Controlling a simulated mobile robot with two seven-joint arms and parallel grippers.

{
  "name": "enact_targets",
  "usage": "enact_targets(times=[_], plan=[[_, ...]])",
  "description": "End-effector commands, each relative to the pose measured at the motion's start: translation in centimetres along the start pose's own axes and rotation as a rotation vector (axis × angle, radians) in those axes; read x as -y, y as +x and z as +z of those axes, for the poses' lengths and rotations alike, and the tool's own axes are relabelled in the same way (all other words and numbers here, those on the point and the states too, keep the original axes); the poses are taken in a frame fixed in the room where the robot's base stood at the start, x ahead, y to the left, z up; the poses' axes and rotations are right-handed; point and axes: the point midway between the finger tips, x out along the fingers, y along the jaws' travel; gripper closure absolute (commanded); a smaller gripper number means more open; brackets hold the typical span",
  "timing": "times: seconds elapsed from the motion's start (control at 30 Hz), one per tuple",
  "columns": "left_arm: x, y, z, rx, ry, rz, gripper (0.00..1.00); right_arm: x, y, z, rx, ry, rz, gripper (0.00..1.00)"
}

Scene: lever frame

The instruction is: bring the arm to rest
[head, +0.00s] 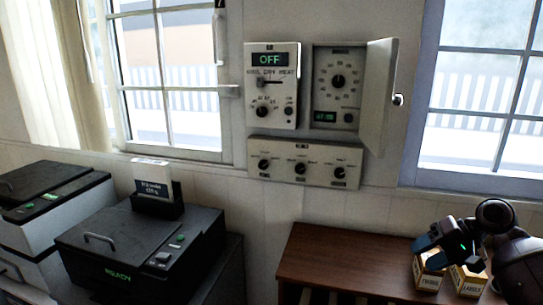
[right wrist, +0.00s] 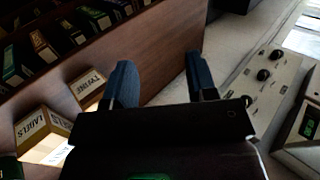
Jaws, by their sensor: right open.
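My right gripper (head: 428,247) is at the lower right of the head view, over the wooden cabinet beside two small boxes. In the right wrist view its two blue fingers (right wrist: 163,80) stand apart with nothing between them. The wall control panels are well to its left and above: one with a display reading OFF (head: 272,86), one with a round dial (head: 338,84), and a lower strip with three knobs (head: 302,164). My left gripper is not in view.
The TWINE box (head: 427,279) and LABELS box (head: 467,282) stand close to my right gripper on the wooden cabinet (head: 335,258). The dial unit's door (head: 380,95) stands open. A black printer (head: 140,250) reading READY is at left. The cabinet top's left part is clear.

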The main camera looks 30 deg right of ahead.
Motion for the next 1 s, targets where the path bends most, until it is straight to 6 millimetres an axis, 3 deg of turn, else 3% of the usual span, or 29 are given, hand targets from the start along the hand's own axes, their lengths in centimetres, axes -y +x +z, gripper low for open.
enact_targets(times=[0.03,0.2,0.33,0.5,0.7,1.0], plan=[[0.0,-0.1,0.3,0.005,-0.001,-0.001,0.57,-1.3,2.6,1.7,0.015,-0.028,0.062,0.48],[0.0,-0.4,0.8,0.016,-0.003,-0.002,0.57,-4.7,9.5,7.2,0.049,-0.164,0.26,0.48],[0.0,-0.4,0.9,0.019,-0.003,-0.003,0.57,-6.0,13.6,11.8,0.073,-0.291,0.378,0.48],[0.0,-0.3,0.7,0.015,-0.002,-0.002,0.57,-6.1,17.5,17.8,0.086,-0.469,0.493,0.48],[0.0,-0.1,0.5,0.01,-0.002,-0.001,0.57,-4.4,19.7,23.4,0.068,-0.652,0.58,0.48],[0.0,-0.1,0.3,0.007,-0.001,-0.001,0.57,-1.4,20.1,27.6,0.015,-0.803,0.643,0.48]])
